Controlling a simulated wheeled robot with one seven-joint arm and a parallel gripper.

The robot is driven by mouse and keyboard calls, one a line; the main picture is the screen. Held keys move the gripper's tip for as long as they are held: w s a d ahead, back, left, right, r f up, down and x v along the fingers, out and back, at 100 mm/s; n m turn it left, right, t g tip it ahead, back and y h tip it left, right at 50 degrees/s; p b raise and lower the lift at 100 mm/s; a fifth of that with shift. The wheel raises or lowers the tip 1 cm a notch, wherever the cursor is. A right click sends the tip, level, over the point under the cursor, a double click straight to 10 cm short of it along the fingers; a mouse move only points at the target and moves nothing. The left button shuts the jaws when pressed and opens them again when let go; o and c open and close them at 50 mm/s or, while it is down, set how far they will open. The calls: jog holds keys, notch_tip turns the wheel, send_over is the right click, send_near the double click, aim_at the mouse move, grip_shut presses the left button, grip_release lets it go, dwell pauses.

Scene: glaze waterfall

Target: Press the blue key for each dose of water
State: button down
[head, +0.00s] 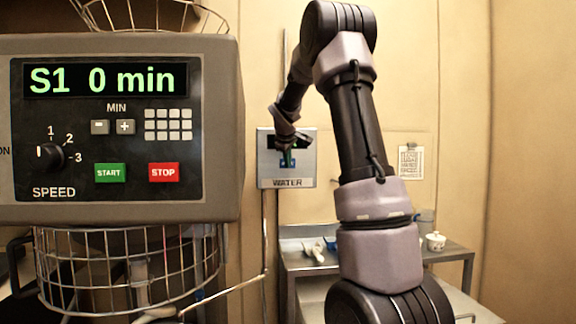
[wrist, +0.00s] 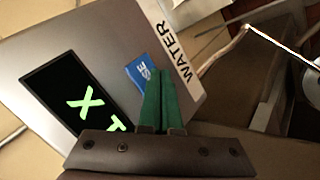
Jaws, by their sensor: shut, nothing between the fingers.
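The grey water panel (head: 302,172) hangs on the back wall in the head view, labelled WATER. It fills much of the wrist view (wrist: 62,52) at a slant. The blue key (wrist: 138,70) sits on the panel beside the label, partly covered by my fingers. My gripper (wrist: 161,72) has its green fingers together and empty, with the tips at the key's edge. I cannot tell whether they touch it. The black display (wrist: 60,95) shows a green X and part of another character; my gripper body hides the rest. In the head view my gripper (head: 288,158) is in front of the panel.
A mixer control box (head: 225,125) reading "S1 0 min" stands close at the left, above a wire guard (head: 130,265). A metal table (head: 455,250) with a white cup (head: 435,241) is below right of the panel. A pipe (head: 265,240) runs down below the panel.

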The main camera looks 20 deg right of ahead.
jog(key=shift+s+a, duration=0.1)
jog(key=shift+s, duration=0.25)
jog(key=s, duration=0.2)
jog(key=s+a, duration=0.1)
jog(key=s, duration=0.1)
jog(key=shift+s+a, duration=0.15)
jog(key=shift+s, duration=0.25)
dwell(2.6)
jog(key=s+a+f+m+y, duration=0.1)
jog(key=s+a, duration=0.4)
jog(key=s, duration=0.6)
jog(key=s+a+f+m+y, duration=0.1)
jog(key=s+a+m+y, duration=0.2)
jog(key=s, duration=0.9)
jog(key=s+a+f+m+g+y, duration=0.1)
jog(key=s+a+m+y, duration=0.1)
jog(key=s+a+m, duration=0.5)
jog(key=s+a, duration=0.2)
jog(key=s, duration=0.3)
jog(key=shift+a+f, duration=0.15)
jog(key=shift+f, duration=0.2)
